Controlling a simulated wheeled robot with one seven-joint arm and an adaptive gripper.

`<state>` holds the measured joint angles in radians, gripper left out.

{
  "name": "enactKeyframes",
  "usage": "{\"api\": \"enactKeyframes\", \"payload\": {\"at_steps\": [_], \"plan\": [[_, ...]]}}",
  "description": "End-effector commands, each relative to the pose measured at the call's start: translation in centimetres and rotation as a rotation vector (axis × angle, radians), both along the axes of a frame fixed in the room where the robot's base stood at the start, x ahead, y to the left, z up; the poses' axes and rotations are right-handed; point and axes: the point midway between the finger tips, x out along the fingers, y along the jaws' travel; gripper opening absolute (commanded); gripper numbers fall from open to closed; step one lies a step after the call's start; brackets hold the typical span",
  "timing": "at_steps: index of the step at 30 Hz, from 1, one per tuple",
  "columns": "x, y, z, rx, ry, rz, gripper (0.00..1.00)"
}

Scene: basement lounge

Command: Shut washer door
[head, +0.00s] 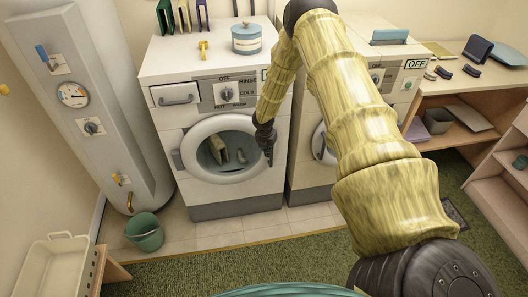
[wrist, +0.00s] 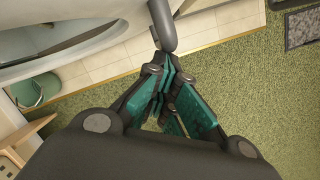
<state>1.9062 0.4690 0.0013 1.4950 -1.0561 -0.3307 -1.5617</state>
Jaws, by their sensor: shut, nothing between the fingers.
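The washer (head: 160,100) is a white front-loader at the centre of the head view. Its round door (head: 194,133) has a white rim with a hinge block on the left. Items show inside the ring. I cannot tell if the door lies flush with the front. My gripper (head: 269,160) is shut and empty at the door's right edge. In the wrist view, the closed teal-padded fingers (wrist: 166,72) point at a rounded grey door handle (wrist: 162,26), touching or almost touching it. The white door rim (wrist: 95,38) curves at upper left there.
A second machine (head: 305,110) stands to the right, partly behind my arm. A green bucket (head: 145,241) is on the tiles at lower left, below the grey boiler (head: 95,135). A white basket (head: 60,262) sits at far left. Green carpet (head: 230,268) in front is clear.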

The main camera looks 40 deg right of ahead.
Motion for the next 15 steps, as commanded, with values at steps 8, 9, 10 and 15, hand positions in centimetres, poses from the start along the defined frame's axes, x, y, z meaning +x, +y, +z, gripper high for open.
{"api": "enactKeyframes", "payload": {"at_steps": [8,9,10,15], "plan": [[0.71,-1.09,0.53,-0.009,-0.013,-0.003,0.0],[0.72,-1.11,0.55,-0.009,-0.013,-0.003,0.0],[0.73,-1.12,0.58,-0.009,-0.014,-0.003,0.0],[0.79,-1.18,0.66,-0.01,-0.015,-0.002,0.0]]}}
